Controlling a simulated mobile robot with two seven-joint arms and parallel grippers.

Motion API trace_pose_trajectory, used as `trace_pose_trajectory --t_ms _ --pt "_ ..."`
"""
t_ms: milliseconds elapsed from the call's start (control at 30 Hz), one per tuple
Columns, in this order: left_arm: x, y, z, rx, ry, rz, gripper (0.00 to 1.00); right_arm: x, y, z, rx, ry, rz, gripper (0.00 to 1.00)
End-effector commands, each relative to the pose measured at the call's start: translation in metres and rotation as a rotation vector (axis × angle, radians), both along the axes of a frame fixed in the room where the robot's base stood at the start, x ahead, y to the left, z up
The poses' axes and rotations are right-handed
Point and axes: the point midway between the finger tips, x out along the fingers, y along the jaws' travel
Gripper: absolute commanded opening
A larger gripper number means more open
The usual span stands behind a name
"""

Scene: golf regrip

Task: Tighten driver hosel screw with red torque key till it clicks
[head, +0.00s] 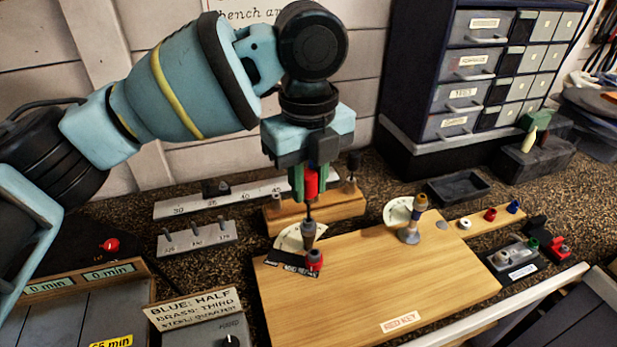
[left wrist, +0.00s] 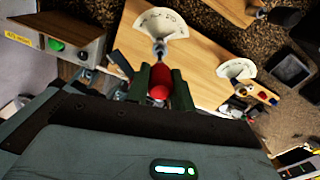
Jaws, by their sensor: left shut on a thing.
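My left gripper (head: 310,185) points straight down and is shut on the red torque key (head: 311,182). The key is upright, and its thin dark shaft reaches down to the top of a grey hosel post (head: 308,232) at the back left of the wooden board. The tip seems to meet the post, but I cannot tell how deeply it is seated. In the left wrist view the red key handle (left wrist: 158,82) sits between the green-edged fingers, with the post (left wrist: 159,47) beyond it. My right gripper is not in view.
A second post (head: 410,234) with a dial stands to the right on the wooden board (head: 375,285). A labelled sign (head: 195,308) stands front left. A drawer cabinet (head: 480,70) is behind right. A small black tray (head: 458,188) lies before it. The board's front is mostly clear.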

Motion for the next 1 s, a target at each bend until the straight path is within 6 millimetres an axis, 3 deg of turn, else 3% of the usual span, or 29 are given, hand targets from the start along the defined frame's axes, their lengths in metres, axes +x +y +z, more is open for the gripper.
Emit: trace_pose_trajectory --t_ms 133,433,767,1000 --pt "0.0 0.0 -0.001 0.001 0.002 0.001 0.38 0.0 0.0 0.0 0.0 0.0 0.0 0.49" --pt "0.0 0.0 0.0 0.0 0.0 0.01 0.38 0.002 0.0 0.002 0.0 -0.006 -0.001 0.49" --pt "-0.001 0.0 0.003 0.0 -0.006 0.107 0.38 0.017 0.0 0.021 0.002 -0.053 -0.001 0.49" --pt "0.0 0.0 0.0 -0.001 0.001 0.31 0.38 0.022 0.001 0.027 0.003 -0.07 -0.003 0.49"
